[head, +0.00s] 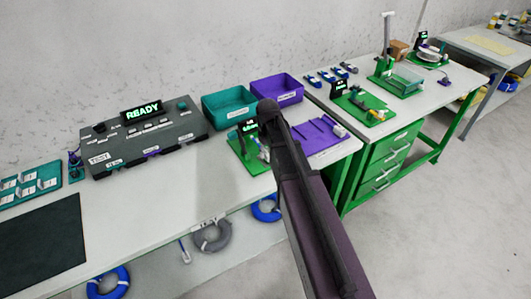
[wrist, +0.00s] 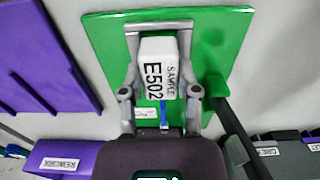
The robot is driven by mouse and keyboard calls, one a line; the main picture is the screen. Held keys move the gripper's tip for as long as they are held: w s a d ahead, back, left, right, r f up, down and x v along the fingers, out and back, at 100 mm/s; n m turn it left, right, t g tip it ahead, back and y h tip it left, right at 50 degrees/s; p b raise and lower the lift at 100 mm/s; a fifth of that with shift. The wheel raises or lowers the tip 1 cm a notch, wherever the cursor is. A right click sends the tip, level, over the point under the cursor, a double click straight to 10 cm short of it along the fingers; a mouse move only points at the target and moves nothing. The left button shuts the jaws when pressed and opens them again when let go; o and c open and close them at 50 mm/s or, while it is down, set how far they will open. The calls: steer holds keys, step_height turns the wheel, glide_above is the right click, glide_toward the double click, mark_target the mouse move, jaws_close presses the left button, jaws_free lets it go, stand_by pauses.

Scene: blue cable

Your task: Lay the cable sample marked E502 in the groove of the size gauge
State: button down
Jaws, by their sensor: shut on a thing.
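My gripper (wrist: 159,40) is shut on a white block marked SAMPLE E502 (wrist: 158,75) in the wrist view. A short piece of blue cable (wrist: 163,115) shows below the block; the rest of the cable is hidden. The gripper and block are over a green plate (wrist: 108,55); I cannot tell whether they touch it. In the head view this green stand (head: 245,160) has a lit display, and my dark arm covers its right side and the gripper. A purple plate with dark slots (head: 318,137) lies to its right; it also shows in the wrist view (wrist: 40,60).
Teal (head: 228,105) and purple (head: 277,91) bins stand behind the green stand. A grey console reading READY (head: 145,135) is to the left. A black mat (head: 40,240) lies front left. Coiled cables (head: 212,236) hang under the table edge. A second bench (head: 400,110) holds other green stands.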

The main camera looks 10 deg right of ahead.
steer(key=shift+f+b, duration=0.65)
stand_by(0.6)
steer(key=shift+c, duration=1.3)
jaws_free()
steer(key=shift+r, duration=0.15)
steer(key=shift+w+r+p, duration=0.1)
steer(key=shift+r+p, duration=3.8)
steer(key=shift+p, duration=0.15)
steer(key=s+r+m+p, duration=0.1)
steer(key=s+m, duration=0.2)
steer(key=s, duration=1.3)
steer(key=shift+s+a+r+m, duration=0.15)
steer(key=shift+a+m, duration=0.15)
steer(key=shift+a, duration=0.05)
